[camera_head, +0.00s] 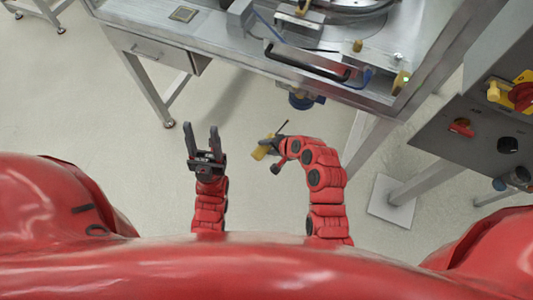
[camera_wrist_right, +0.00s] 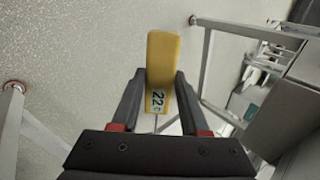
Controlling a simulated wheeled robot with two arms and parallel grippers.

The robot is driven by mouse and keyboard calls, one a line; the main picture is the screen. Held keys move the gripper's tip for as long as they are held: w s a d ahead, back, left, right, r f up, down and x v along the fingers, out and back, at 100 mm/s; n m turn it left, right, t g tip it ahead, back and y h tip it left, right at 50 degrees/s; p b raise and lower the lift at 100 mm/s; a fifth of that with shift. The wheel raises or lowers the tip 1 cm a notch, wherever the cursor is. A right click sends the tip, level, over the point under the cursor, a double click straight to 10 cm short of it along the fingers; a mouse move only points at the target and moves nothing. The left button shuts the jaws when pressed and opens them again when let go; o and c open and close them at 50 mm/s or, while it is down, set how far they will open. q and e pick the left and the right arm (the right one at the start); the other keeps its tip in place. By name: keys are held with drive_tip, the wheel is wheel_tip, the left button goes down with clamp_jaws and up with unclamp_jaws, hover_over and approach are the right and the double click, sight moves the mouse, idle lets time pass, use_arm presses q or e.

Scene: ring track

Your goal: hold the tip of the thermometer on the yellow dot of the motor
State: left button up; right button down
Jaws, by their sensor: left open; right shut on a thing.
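The thermometer has a yellow body (camera_head: 260,153) with a thin dark probe pointing up and right in the head view. In the right wrist view its yellow body (camera_wrist_right: 162,62) stands between the fingers, and its display reads 22 °C. My right gripper (camera_head: 269,145) is shut on it; it also shows in the right wrist view (camera_wrist_right: 160,95). The probe tip is in free air, apart from a blue and dark unit (camera_head: 301,101) under the bench edge, which may be the motor. I cannot make out a yellow dot for certain. My left gripper (camera_head: 201,132) is open and empty, left of the thermometer.
A metal bench (camera_head: 230,50) with a drawer and a round track stands ahead. A black handle bar (camera_head: 305,66) runs along its front. A grey control panel (camera_head: 480,125) with knobs stands at the right. The floor between the arms and the bench is clear.

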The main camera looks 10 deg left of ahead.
drive_tip(key=shift+w+a+f, duration=0.15)
drive_tip(key=shift+w+a, duration=0.05)
drive_tip(key=shift+w, duration=0.2)
drive_tip(key=w+d+b, duration=0.3)
drive_tip(key=w+b, duration=0.3)
drive_tip(key=w, duration=0.4)
drive_tip(key=shift+w+d, duration=0.3)
drive_tip(key=shift+w, duration=0.1)
idle(2.0)
drive_tip(key=s+a+p, duration=0.1)
drive_tip(key=s+p, duration=0.2)
drive_tip(key=s, duration=0.1)
drive_tip(key=s+a+p, duration=0.2)
drive_tip(key=s+p, duration=0.1)
drive_tip(key=s, duration=0.2)
drive_tip(key=s+a+p, duration=0.1)
drive_tip(key=s+p, duration=0.2)
drive_tip(key=s, duration=0.2)
drive_tip(key=shift+s+a+r, duration=0.2)
drive_tip(key=shift+a, duration=0.15)
drive_tip(key=shift+s+a+f+p, duration=0.1)
drive_tip(key=shift+s+p, duration=0.25)
drive_tip(key=shift+s, duration=0.1)
drive_tip(key=shift+s+f, duration=0.1)
